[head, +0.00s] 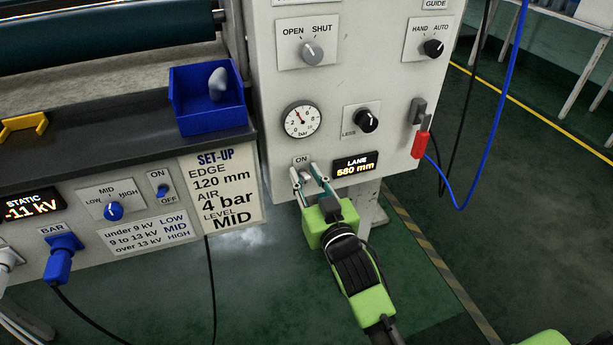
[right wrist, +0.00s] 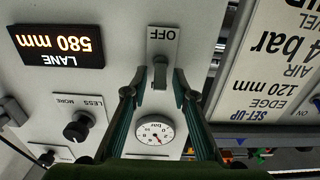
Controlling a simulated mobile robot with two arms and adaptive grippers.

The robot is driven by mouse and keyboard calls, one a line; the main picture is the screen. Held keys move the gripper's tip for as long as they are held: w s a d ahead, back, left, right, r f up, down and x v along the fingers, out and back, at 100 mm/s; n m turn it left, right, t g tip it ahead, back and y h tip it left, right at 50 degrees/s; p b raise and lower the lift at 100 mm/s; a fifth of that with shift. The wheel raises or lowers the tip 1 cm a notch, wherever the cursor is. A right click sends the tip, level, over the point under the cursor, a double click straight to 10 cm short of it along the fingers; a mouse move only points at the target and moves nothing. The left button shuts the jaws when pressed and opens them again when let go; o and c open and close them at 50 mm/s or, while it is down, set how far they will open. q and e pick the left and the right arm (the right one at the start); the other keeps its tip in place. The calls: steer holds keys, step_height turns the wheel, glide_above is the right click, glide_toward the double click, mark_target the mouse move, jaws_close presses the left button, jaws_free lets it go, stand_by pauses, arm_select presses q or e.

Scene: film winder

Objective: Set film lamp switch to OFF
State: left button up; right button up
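A grey toggle switch (right wrist: 159,74) sits on a small plate on the light panel, below the pressure gauge (head: 302,120). Its upper label reads ON in the head view; its other label reads OFF in the right wrist view, where the picture is upside down. The lever seems to point away from the OFF word, though its exact tilt is hard to tell. My right gripper (head: 312,172) is at this switch, open, with one fingertip on each side of the lever and small gaps between. In the head view the fingers partly hide the switch. My left gripper is out of view.
The lane display (head: 356,163) is just right of the switch. A black knob (head: 367,120) and a red-handled grey switch (head: 418,130) are nearby. A bench with a blue bin (head: 209,105) and a blue ON/OFF switch (head: 162,190) stands left. Cables hang at right.

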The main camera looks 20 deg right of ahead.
jaws_close()
